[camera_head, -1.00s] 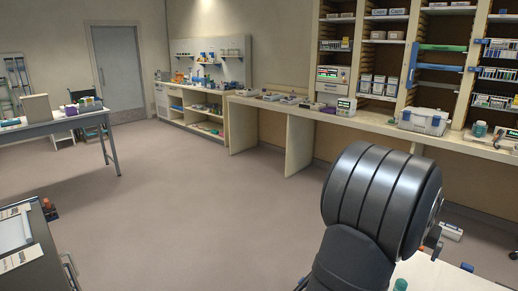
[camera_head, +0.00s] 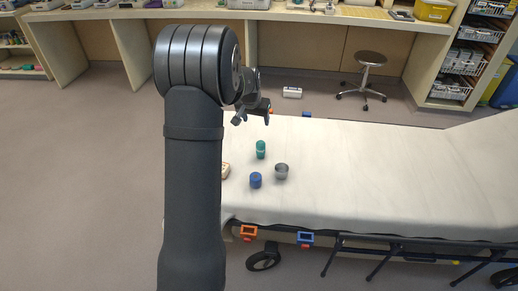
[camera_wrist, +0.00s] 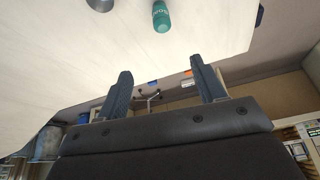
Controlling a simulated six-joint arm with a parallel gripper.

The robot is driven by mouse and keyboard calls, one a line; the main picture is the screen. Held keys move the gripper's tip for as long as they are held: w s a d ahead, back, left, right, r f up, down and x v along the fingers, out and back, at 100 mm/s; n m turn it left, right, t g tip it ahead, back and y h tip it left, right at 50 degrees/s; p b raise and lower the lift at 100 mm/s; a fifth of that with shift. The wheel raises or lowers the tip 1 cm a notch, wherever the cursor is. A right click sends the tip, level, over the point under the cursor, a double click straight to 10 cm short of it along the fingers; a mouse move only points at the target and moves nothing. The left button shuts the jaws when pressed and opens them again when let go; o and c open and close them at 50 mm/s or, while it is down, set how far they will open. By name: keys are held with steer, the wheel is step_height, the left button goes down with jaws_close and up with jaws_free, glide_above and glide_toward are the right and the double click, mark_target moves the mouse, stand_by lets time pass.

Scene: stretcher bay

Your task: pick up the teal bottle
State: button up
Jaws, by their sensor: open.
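The teal bottle (camera_head: 261,149) stands on the white stretcher top (camera_head: 370,165), near its left end. It also shows in the wrist view (camera_wrist: 161,17), at the top edge and partly cut off. My gripper (camera_head: 252,112) is above the far edge of the stretcher, up and slightly left of the bottle in the head view. In the wrist view its two fingers (camera_wrist: 162,82) are spread apart with nothing between them. The bottle is clear of the fingers.
A blue jar (camera_head: 256,180) and a grey cup (camera_head: 281,171) stand close to the bottle. A beige object (camera_head: 225,170) is partly hidden by my arm. A stool (camera_head: 367,75) and a counter (camera_head: 300,14) are behind the stretcher. The right part of the stretcher is bare.

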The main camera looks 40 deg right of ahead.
steer(key=m, duration=0.1)
glide_toward(259, 143)
steer(key=x, duration=0.8)
steer(key=shift+w+d+f, duration=0.1)
steer(key=shift+s+x, duration=0.15)
steer(key=shift+x, duration=1.3)
steer(key=shift+s+x, duration=0.2)
steer(key=shift+x, duration=1.3)
steer(key=shift+d, duration=0.1)
steer(key=shift+c, duration=0.2)
steer(key=c, duration=1)
